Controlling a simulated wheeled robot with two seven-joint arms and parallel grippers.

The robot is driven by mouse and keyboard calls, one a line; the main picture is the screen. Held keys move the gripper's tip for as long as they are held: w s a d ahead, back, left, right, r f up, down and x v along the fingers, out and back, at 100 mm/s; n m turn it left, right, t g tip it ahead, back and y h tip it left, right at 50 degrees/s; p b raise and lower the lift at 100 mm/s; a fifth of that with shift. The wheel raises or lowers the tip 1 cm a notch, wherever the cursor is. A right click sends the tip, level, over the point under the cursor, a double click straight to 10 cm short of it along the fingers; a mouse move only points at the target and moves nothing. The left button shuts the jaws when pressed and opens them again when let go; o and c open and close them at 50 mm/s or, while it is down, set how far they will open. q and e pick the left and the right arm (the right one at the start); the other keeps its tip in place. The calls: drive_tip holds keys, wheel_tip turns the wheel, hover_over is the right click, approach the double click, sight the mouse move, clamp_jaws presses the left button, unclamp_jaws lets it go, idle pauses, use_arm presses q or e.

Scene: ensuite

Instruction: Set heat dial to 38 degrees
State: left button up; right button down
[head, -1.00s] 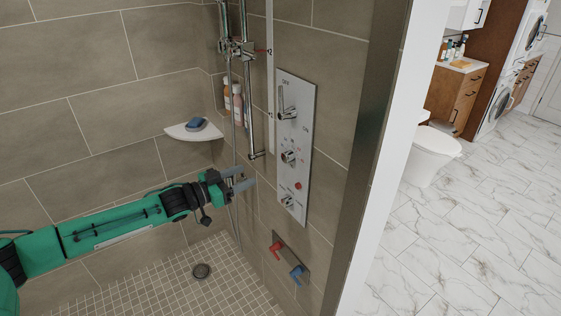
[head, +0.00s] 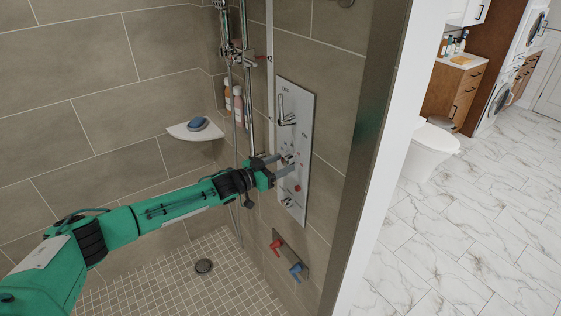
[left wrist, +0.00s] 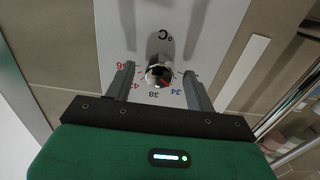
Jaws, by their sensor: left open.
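The heat dial (left wrist: 158,75) is a chrome knob on a pale metal control panel (head: 291,205). In the left wrist view it is ringed by the numbers 34, 38, 42 and 46 and a °C mark. My left gripper (head: 284,163) is open at the panel, and its fingers partly hide the dial in the head view. In the left wrist view its two fingertips stand on either side of the dial, with gaps visible between fingers and knob. A red mark shows on the dial's lower right. My right gripper is not in view.
A lever handle (head: 283,110) sits above the dial, with a red button (head: 297,188) and a smaller knob (head: 288,203) below. Red (head: 276,245) and blue (head: 296,268) taps are lower. A corner shelf (head: 193,133) and a vertical shower rail (head: 250,100) stand left of the panel.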

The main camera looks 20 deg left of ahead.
use_arm(q)
drive_tip(key=shift+w+d, duration=0.1)
drive_tip(key=shift+w, duration=0.05)
drive_tip(key=c, duration=1)
drive_tip(key=shift+f, duration=0.1)
